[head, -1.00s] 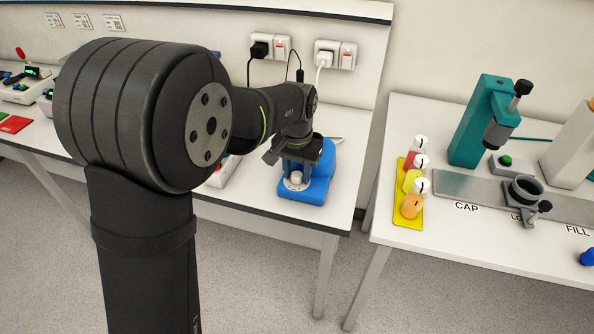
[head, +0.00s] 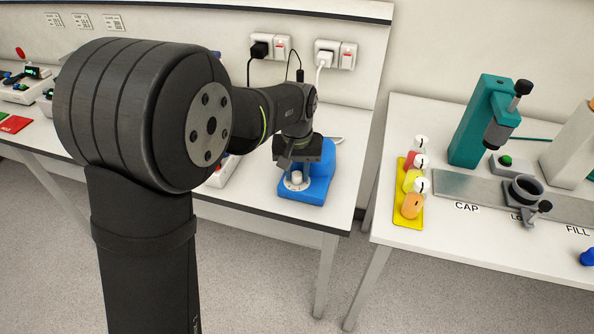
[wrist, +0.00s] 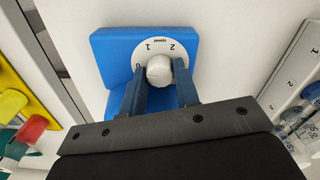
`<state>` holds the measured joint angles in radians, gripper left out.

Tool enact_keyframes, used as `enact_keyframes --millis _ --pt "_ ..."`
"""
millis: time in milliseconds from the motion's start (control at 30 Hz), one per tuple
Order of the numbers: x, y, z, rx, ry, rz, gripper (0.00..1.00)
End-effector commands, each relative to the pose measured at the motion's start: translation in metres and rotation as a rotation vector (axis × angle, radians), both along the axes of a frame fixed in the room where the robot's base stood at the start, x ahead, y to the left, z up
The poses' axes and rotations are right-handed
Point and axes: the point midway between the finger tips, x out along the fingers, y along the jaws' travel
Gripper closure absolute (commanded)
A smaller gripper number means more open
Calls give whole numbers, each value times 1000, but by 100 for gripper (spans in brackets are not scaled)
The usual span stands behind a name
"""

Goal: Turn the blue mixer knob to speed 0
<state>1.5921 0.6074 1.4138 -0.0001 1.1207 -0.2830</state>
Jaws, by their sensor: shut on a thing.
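The blue mixer (head: 315,180) stands near the front edge of the white bench, to the right of my arm in the head view. Its white knob (head: 297,178) sits on a round white dial at the mixer's front. In the wrist view the knob (wrist: 159,70) sits between the fingertips of my gripper (wrist: 159,75), which is shut on it. The 0 is close to the left finger and partly covered. I cannot make out a pointer on the knob.
Wall sockets with plugs and cables (head: 271,47) are behind the mixer. A yellow tray (head: 408,220) with several capped bottles stands on the separate right bench, beside a teal press (head: 480,120). A gap separates the benches.

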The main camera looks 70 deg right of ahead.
Motion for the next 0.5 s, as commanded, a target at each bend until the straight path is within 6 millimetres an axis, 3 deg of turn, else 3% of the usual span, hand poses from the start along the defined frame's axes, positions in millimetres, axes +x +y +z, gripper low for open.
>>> enact_keyframes --millis 500 --pt "0 0 1 -1 1 146 94"
